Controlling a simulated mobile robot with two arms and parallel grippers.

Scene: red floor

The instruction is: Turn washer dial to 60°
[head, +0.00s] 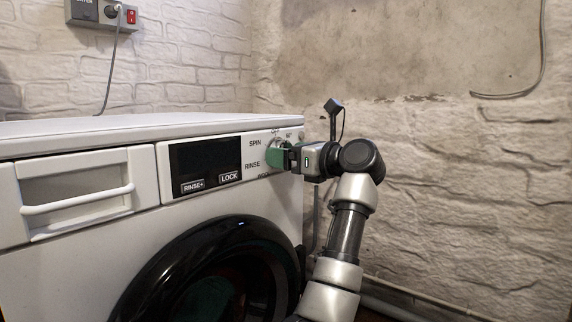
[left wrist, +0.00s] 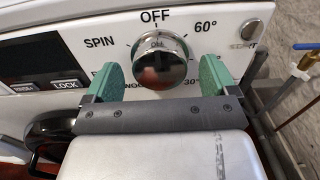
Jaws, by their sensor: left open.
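The washer dial (left wrist: 160,60) is a round shiny chrome knob on the white control panel. OFF is printed above it, 60° at its upper right, SPIN at its left and 30° at its lower right. Which mark the knob points to is hard to tell. My left gripper (left wrist: 160,80) is open, with one green finger on each side of the dial and gaps between them and the knob. In the head view, my left gripper (head: 277,156) is at the panel's right end and hides the dial. My right gripper is not in view.
The white washer (head: 80,190) has a drawer with a handle (head: 78,200), a dark display (head: 205,158) and a black-rimmed round door (head: 215,275). A brick wall stands behind and at right. In the wrist view, pipes and a valve (left wrist: 305,60) are right of the washer.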

